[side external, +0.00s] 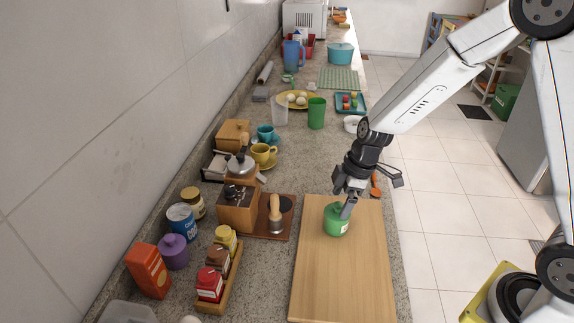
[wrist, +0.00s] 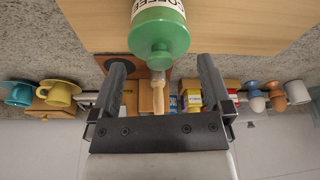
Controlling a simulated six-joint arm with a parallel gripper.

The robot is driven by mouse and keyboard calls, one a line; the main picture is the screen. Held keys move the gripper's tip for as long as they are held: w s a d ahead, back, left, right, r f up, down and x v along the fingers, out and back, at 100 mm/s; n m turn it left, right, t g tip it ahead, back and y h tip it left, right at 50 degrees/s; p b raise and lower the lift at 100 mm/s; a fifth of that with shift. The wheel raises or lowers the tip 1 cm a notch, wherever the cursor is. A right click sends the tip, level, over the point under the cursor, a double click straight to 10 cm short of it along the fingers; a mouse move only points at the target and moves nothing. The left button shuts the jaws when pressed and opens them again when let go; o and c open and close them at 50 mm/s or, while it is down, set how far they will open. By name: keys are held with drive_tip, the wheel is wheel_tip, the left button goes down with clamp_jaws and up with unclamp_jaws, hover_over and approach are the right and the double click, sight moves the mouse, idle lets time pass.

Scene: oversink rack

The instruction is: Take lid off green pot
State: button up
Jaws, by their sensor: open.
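The green pot (side external: 336,222) stands upright on the wooden board (side external: 343,285), near its back edge. In the wrist view the green pot (wrist: 158,22) shows a white label with dark lettering. Its green lid (wrist: 160,48) with a round knob is on the pot. My gripper (side external: 349,205) is just above and beside the lid in the side view, with its tip partly covering the lid. In the wrist view my gripper (wrist: 161,80) is open, its two fingers on either side of the knob's line and empty between. I cannot tell whether a finger touches the lid.
A coffee grinder (side external: 238,207) and a tamper (side external: 275,213) on a brown stand are left of the board. A rack of small jars (side external: 221,272), a purple pot (side external: 173,252) and a blue can (side external: 182,220) stand further left. A green cup (side external: 316,113) is behind. The board's front is clear.

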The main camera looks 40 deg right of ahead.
drive_tip(key=shift+x, duration=1.15)
drive_tip(key=c, duration=0.9)
drive_tip(key=shift+r, duration=0.15)
drive_tip(key=shift+w+r, duration=0.1)
drive_tip(key=shift+r, duration=0.65)
drive_tip(key=s+r, duration=1.1)
drive_tip(key=s, duration=0.3)
drive_tip(key=shift+d, duration=0.4)
